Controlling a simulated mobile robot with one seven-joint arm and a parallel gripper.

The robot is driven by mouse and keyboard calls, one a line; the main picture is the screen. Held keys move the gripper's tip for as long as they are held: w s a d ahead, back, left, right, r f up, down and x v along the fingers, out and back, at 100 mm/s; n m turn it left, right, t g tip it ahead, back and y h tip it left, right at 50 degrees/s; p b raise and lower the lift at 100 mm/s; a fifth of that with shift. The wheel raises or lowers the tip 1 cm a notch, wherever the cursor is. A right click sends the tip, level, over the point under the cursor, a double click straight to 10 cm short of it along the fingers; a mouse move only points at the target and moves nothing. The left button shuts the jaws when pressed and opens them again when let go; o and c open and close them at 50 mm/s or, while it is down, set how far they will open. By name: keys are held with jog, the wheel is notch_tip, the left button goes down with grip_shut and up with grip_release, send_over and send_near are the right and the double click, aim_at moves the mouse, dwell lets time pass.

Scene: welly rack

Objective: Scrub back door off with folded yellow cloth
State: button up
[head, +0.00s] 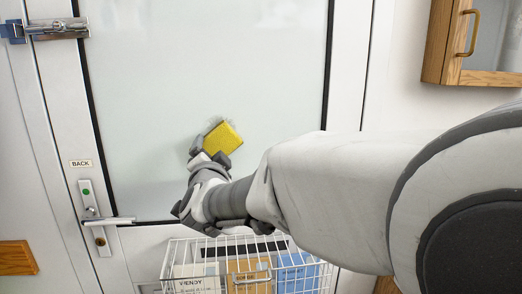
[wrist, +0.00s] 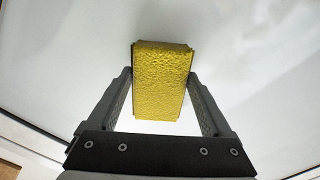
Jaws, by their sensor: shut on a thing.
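The back door (head: 270,60) is white with a large pale glazed panel in a dark seal, and a small label on its frame reads BACK. A yellow block (head: 222,139), sponge-like in texture, is against the lower middle of the panel; I take it for the folded yellow cloth. It also shows in the wrist view (wrist: 161,80), held between both fingers. My gripper (head: 208,147) is shut on it. Some faint dark marks show around the block's upper edge. Whether the block presses on the panel is hard to tell in the wrist view.
A white wire basket (head: 250,255) holding papers and folders hangs low on the door, below my arm. A lever handle (head: 108,220) is at the lower left, and a metal bolt (head: 58,29) is at the upper left. A wooden cabinet (head: 475,42) is at the upper right.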

aim_at(240, 140)
jog(key=shift+d+r, duration=0.2)
jog(key=shift+r, duration=0.45)
jog(key=shift+d+r, duration=0.2)
jog(key=shift+r, duration=0.45)
jog(key=shift+w+d+f+b, duration=0.1)
jog(key=shift+w+d+b, duration=0.1)
jog(key=shift+d+b, duration=0.25)
jog(key=shift+w+d+b, duration=0.2)
jog(key=shift+d, duration=0.4)
jog(key=shift+w+d+b, duration=0.15)
jog(key=shift+d+b, duration=0.2)
jog(key=shift+d, duration=0.3)
jog(key=shift+w+d+b, duration=0.2)
jog(key=shift+d+b, duration=0.65)
jog(key=shift+d, duration=0.15)
jog(key=shift+w+d+b, duration=0.15)
jog(key=shift+d+b, duration=0.25)
jog(key=shift+d, duration=0.25)
jog(key=shift+w+d+f+b, duration=0.1)
jog(key=shift+w+d+b, duration=0.15)
jog(key=shift+d+b, duration=0.85)
jog(key=shift+w+d+r+b, duration=0.2)
jog(key=shift+d+b, duration=0.35)
